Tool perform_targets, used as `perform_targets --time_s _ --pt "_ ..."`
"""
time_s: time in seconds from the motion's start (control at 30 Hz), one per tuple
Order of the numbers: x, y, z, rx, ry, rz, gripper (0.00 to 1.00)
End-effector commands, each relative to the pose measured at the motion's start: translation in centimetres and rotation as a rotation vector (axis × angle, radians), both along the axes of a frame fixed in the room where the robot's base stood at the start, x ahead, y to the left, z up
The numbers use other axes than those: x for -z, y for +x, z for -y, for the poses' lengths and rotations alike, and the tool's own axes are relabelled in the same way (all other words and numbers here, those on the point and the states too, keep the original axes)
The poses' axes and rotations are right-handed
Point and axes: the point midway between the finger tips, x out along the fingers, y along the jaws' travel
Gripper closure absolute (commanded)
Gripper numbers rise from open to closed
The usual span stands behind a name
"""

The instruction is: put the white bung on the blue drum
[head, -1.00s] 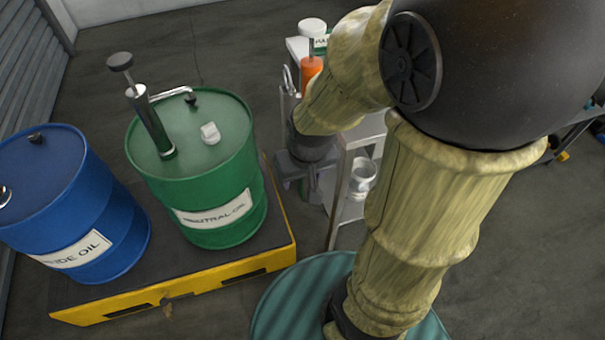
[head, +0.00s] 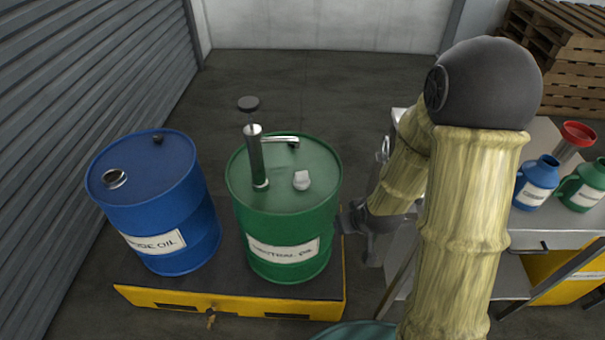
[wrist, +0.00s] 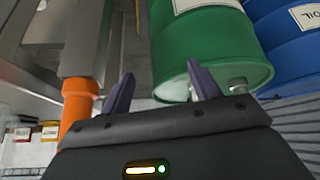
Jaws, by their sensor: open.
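The white bung (head: 302,180) lies on top of the green drum (head: 290,220), right of the hand pump (head: 257,160). The blue drum (head: 170,220) stands to the left, with a metal-rimmed opening (head: 115,179) at the left of its lid and a small dark cap (head: 158,139) at the back. My gripper (head: 369,244) is to the right of the green drum, below its lid, away from the bung. In the wrist view my gripper (wrist: 160,80) is open with nothing between its fingers.
Both drums stand on a yellow-edged platform (head: 180,298). A metal bench (head: 550,232) with blue and green jugs and a red funnel is at the right. A shutter wall (head: 80,90) is at the left. Floor behind the drums is clear. An orange cylinder (wrist: 78,110) is near my gripper.

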Motion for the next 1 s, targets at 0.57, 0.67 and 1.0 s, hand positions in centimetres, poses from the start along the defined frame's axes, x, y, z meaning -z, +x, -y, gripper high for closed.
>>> perform_targets --time_s 0.57,0.67,1.0 --pt "0.1 3.5 -6.6 -0.141 0.191 0.436 0.38" --pt "-0.4 3.3 -7.2 -0.122 0.224 0.514 0.38" --pt "-1.1 3.1 -7.5 -0.085 0.256 0.617 0.38"
